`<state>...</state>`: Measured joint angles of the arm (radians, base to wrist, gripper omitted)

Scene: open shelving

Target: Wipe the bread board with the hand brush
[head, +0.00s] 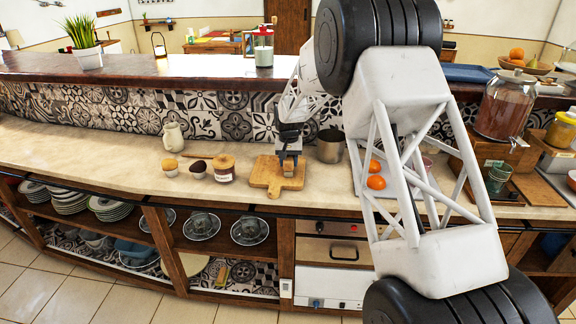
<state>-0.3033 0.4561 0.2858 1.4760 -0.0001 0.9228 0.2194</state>
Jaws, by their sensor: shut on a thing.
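The bread board (267,181) is a small light wooden board with a handle, lying flat on the beige counter left of the picture's middle. My gripper (289,158) is over the right part of the board, pointing down. It is shut on the hand brush (288,171), of which only a small part shows below the fingers. The brush is at or just above the board's surface; I cannot tell whether it touches. My arm comes in from the right and hides part of the counter.
A labelled jar (224,168) and two muffins (170,167) stand left of the board. A metal pot (330,146) is close behind on the right. Oranges (376,182) lie on a tray right of it. A tiled wall runs behind. The counter further left is mostly clear.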

